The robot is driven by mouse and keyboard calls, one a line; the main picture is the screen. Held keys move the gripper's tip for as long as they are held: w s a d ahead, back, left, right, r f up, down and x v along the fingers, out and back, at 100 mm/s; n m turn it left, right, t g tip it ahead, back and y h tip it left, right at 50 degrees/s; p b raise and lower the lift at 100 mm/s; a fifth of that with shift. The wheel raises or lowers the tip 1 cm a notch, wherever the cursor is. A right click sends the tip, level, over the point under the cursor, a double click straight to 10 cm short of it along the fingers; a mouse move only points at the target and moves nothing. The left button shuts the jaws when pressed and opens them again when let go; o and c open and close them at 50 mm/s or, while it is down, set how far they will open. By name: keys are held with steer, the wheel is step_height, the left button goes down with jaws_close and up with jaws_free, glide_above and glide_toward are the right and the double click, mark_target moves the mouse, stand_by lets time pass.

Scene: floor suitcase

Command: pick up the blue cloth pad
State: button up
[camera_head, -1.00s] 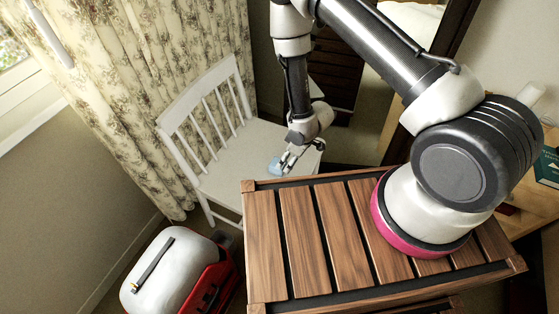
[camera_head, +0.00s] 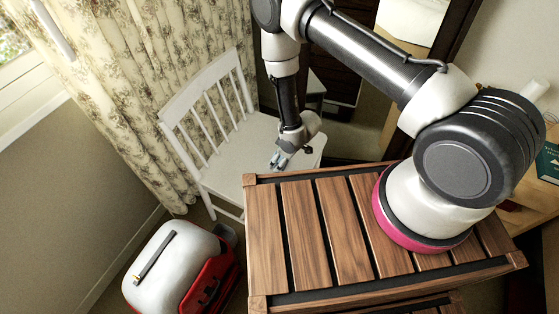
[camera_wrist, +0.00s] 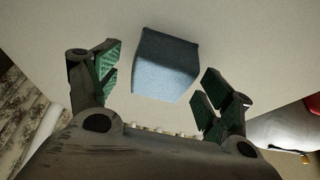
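The blue cloth pad (camera_wrist: 165,65) is a small, thick block on the pale seat of the white chair (camera_head: 240,160). In the wrist view it lies between and slightly beyond the green-padded fingers of my gripper (camera_wrist: 158,90). The fingers are spread, with a visible gap on each side of the pad, and neither appears to touch it. In the head view my gripper (camera_head: 279,162) points down over the front right of the seat. There the pad is mostly hidden behind the fingers.
A slatted wooden surface (camera_head: 345,225) carries my arm base and its corner is close to the chair seat. A white and red case (camera_head: 170,265) stands on the floor at lower left. The chair's spindled back (camera_head: 210,105) rises behind the seat, before floral curtains (camera_head: 120,80).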

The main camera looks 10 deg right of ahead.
steer(key=c, duration=1)
steer(key=shift+r, duration=0.15)
step_height(320, 180, up, 10)
steer(key=shift+f, duration=0.15)
